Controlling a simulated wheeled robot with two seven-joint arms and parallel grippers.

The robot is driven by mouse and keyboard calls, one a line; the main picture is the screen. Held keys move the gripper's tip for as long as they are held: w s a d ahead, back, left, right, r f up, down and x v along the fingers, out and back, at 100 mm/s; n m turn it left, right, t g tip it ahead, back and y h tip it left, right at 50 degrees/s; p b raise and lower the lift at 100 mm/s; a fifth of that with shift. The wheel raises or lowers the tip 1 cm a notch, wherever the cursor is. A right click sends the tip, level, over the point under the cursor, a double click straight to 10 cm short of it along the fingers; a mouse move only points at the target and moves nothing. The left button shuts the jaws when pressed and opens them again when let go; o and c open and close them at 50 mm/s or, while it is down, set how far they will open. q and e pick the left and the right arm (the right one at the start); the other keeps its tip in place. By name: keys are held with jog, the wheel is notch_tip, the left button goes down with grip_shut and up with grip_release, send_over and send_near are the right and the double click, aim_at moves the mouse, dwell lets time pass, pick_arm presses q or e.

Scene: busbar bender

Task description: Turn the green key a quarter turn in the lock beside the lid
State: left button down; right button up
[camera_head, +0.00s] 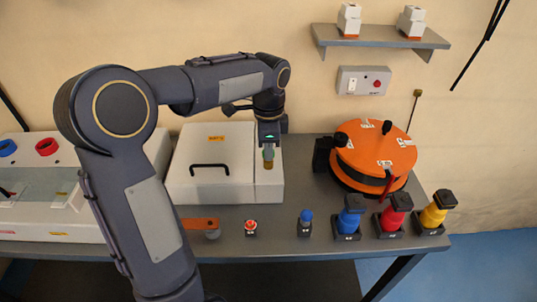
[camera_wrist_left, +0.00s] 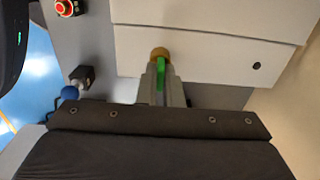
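The white box (camera_head: 190,188) has a lid (camera_head: 225,150) with a black handle. The brass lock (camera_wrist_left: 160,53) is a round fitting beside the lid; in the head view it shows just below my left gripper (camera_head: 268,155). The green key (camera_wrist_left: 160,75) stands at the lock, seen as a narrow green strip between the two grey fingers of my left gripper (camera_wrist_left: 161,85). The fingers are closed around the key from both sides. In the head view the key is hidden by the gripper. How far the key is turned cannot be told. My right gripper is not in view.
A red button (camera_head: 251,227), a blue-knobbed switch (camera_head: 305,222) and blue, red and yellow posts (camera_head: 390,218) stand along the front edge. An orange round machine (camera_head: 376,150) is at the right. A red-and-blue-ringed panel (camera_head: 40,175) is at the left. A shelf (camera_head: 380,38) hangs above.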

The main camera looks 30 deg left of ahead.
pick_arm(q)
jog(key=shift+r+m+p, duration=0.25)
jog(key=shift+m+p, duration=0.6)
jog(key=shift+m, duration=0.35)
jog(key=m+p, duration=0.1)
jog(key=m, duration=0.1)
jog(key=shift+f+m, duration=0.15)
jog(key=shift+m, duration=0.25)
jog(key=shift+f+m, duration=0.1)
jog(key=shift+m, duration=0.2)
jog(key=m+p, duration=0.2)
jog(key=m, duration=0.1)
jog(key=shift+r, duration=0.25)
jog(key=shift+f+m+p, duration=0.1)
jog(key=shift+m+p, duration=0.35)
jog(key=shift+m, duration=0.85)
jog(key=shift+f, duration=0.15)
